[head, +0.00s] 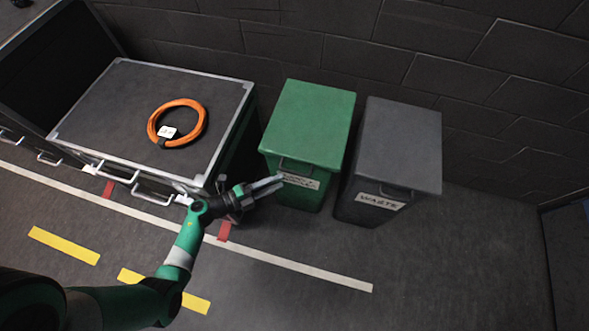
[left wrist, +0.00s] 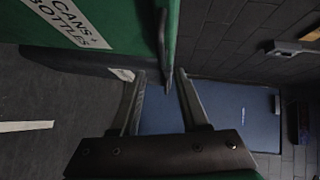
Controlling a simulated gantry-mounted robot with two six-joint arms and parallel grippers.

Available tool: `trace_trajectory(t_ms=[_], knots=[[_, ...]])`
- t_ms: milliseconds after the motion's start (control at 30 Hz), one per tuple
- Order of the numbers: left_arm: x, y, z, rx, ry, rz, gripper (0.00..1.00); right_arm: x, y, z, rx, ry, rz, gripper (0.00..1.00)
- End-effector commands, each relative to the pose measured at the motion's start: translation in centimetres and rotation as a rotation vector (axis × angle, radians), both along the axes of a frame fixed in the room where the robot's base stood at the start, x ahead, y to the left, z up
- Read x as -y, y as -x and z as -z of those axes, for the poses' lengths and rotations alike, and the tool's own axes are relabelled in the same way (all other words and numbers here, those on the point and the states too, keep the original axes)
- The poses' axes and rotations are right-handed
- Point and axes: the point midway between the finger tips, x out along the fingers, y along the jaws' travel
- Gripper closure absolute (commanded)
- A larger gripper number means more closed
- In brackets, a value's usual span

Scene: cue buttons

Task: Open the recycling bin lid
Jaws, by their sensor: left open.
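The green recycling bin (head: 313,120) stands against the dark wall with its lid closed. A dark handle (head: 296,163) shows at the lid's front edge. Its front label reads "CANS + BOTTLES" in the left wrist view (left wrist: 68,20). My left gripper (head: 279,182) is at the bin's front, just left of and below the handle. In the left wrist view the two fingers (left wrist: 161,73) are apart, and a dark bar that looks like the handle (left wrist: 162,38) reaches down between their tips. I cannot tell whether they touch it. My right gripper is not in view.
A grey waste bin (head: 398,150) stands close on the right of the green bin. A dark case (head: 110,105) with metal edges stands on the left, with a coiled orange cable (head: 199,128) on top. The floor in front and at the right is clear.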

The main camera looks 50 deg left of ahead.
Motion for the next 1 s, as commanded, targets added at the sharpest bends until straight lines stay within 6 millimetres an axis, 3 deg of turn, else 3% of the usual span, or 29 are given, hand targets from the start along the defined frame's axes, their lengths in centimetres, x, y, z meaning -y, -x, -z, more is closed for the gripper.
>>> trace_trajectory(t_ms=[233, 600, 933, 1000], knots=[[-0.2, -0.8, 0.4, 0.001, 0.001, -0.011, 0.55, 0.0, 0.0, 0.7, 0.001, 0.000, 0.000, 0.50], [1.3, -6.5, 1.2, 0.003, 0.001, -0.011, 0.55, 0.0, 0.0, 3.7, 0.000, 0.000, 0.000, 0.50], [1.4, -7.2, 1.0, 0.003, 0.002, -0.014, 0.55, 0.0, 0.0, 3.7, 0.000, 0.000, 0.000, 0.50], [1.4, -7.2, 1.0, 0.003, 0.001, -0.014, 0.68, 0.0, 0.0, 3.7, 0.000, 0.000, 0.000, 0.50]])
